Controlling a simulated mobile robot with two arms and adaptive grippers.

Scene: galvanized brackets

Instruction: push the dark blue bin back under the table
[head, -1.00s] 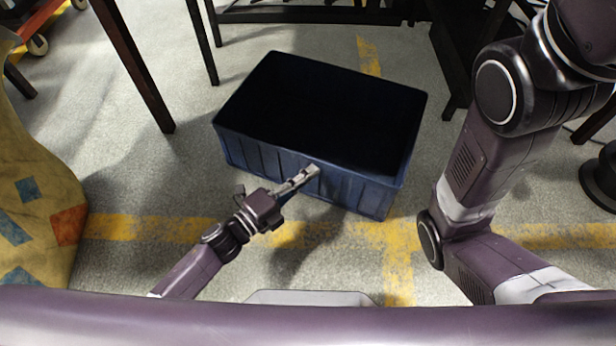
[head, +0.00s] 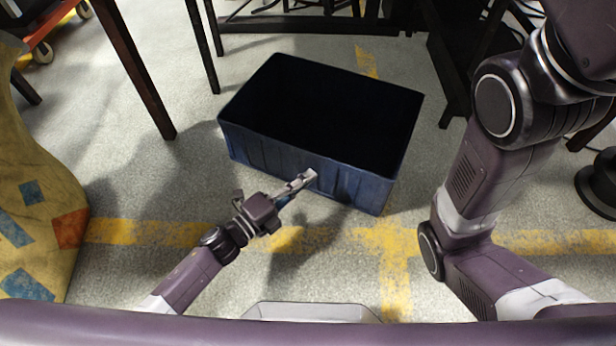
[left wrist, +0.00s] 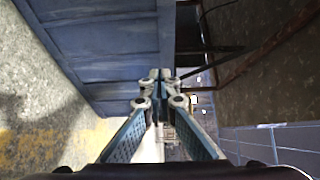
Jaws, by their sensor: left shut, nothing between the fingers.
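The dark blue bin (head: 290,158) stands upright and open on the floor in the middle of the head view. Its inside is dark and looks empty. Dark table legs (head: 135,70) stand behind and left of the bin. My right gripper is out of the head view.
Yellow floor lines (head: 150,232) cross in front of the bin. A yellow patterned cloth-like object (head: 35,200) stands at left. Dark frame bars (head: 320,22) run behind the bin, with a dark upright (head: 445,70) at right. Some bare floor lies between.

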